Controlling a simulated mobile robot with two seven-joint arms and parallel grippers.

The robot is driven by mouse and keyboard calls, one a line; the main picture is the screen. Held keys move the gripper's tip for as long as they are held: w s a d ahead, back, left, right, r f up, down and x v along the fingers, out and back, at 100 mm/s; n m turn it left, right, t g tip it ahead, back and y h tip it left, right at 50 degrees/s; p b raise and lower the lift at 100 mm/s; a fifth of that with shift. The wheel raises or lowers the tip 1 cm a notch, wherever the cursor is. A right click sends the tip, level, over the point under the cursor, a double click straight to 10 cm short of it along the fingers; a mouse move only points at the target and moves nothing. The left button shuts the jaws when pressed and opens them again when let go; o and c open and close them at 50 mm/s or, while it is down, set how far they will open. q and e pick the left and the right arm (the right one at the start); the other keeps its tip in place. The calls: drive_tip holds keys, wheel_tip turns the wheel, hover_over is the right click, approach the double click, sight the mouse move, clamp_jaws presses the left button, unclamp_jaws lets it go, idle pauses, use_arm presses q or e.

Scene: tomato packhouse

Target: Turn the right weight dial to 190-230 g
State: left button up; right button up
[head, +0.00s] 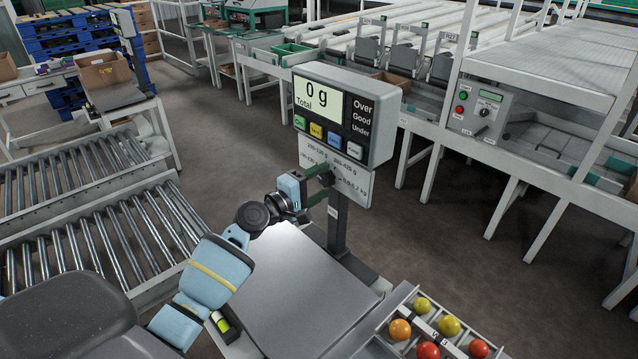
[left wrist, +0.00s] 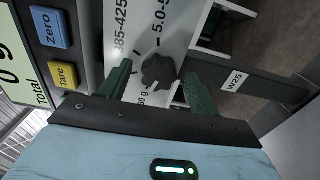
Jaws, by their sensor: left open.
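The scale's display head (head: 345,110) reads 0 g Total. Below it is a pale label plate (head: 345,160) printed with weight ranges. In the left wrist view a dark lobed weight dial (left wrist: 158,72) sits on this plate, with range labels around it. Its pointer setting is too unclear to read. My left gripper (head: 326,183) is at the plate, its green fingers apart. In the left wrist view the gripper (left wrist: 157,90) has one finger on each side of the dial, with gaps visible. In the head view the fingers mostly hide the dial. My right gripper is out of view.
The scale's grey platform (head: 300,290) lies bare below the gripper. A post (head: 338,225) carries the display head. A divided tray (head: 405,350) with several red, orange and yellow tomatoes is at front right. A roller conveyor (head: 95,225) stands left, a sorting line (head: 500,150) behind right.

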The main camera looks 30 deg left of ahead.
use_arm(q)
drive_tip(key=v, duration=0.7)
drive_tip(key=shift+s+a, duration=0.15)
drive_tip(key=shift+s, duration=0.25)
idle(0.3)
